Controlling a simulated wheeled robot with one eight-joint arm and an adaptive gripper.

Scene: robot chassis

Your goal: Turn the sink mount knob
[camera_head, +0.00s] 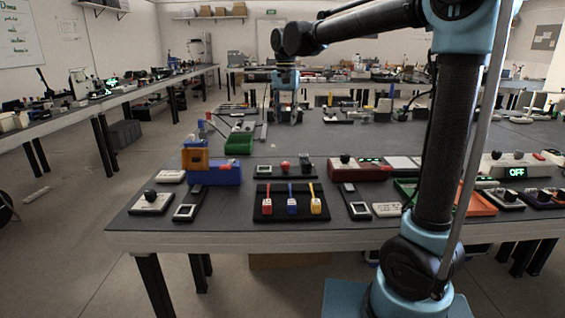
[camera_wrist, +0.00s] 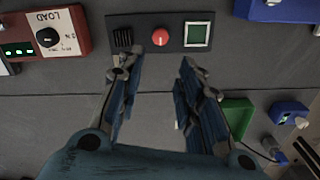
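A dark panel (camera_wrist: 178,46) carries a red round knob (camera_wrist: 160,36), a black finned block (camera_wrist: 123,38) and a pale-framed green square (camera_wrist: 197,34). I take this as the sink mount, though no label on it is readable. The same panel (camera_head: 285,176) and red knob (camera_head: 285,166) lie near the middle of the table in the head view. My gripper (camera_wrist: 155,70) is open and empty, its two fingers spread. In the wrist view the knob appears just beyond the gap between the fingertips. In the head view my gripper (camera_head: 286,121) is farther back than the panel.
A red box marked LOAD (camera_wrist: 70,30) with a black knob (camera_wrist: 48,37) sits beside the panel. A black tray with several coloured levers (camera_head: 291,214) stands in front of the panel.

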